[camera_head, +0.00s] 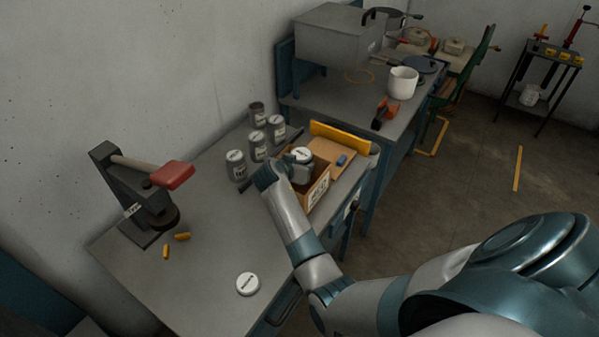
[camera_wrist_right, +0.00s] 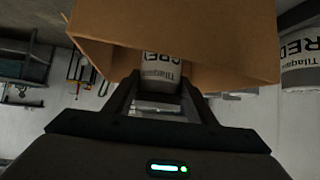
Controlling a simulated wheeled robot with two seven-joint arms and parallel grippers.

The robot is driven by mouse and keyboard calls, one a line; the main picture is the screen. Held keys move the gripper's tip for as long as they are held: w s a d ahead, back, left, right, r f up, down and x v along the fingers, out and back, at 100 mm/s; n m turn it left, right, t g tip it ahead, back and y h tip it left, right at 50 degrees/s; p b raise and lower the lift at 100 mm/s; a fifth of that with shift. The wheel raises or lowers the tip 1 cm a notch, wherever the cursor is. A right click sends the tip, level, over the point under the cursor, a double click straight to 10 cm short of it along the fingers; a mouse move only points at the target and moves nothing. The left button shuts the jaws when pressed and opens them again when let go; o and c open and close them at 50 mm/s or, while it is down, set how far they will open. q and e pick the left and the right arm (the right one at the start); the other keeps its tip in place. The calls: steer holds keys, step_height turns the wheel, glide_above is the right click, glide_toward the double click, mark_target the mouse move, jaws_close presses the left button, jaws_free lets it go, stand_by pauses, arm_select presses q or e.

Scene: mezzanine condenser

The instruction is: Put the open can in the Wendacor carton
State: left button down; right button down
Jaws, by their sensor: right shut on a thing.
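My right gripper (camera_head: 287,172) is shut on a can (camera_head: 302,154) with a white, labelled top. The held can stands at the opening of the brown carton (camera_head: 319,190); I cannot tell whether it touches the bottom. In the right wrist view the grey can (camera_wrist_right: 160,70) with dark lettering sits between the fingers (camera_wrist_right: 160,98), with the carton wall (camera_wrist_right: 232,62) around it. A can with a dark, open-looking top (camera_head: 257,113) stands at the back of the bench, apart from my gripper. My left gripper is not in view.
White-topped cans (camera_head: 257,146) stand left of the carton. The bench's middle is clear.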

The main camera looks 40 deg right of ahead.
steer(key=shift+f+p, duration=0.45)
steer(key=shift+f, duration=1.4)
steer(key=shift+f+b, duration=0.3)
steer(key=shift+b, duration=0.1)
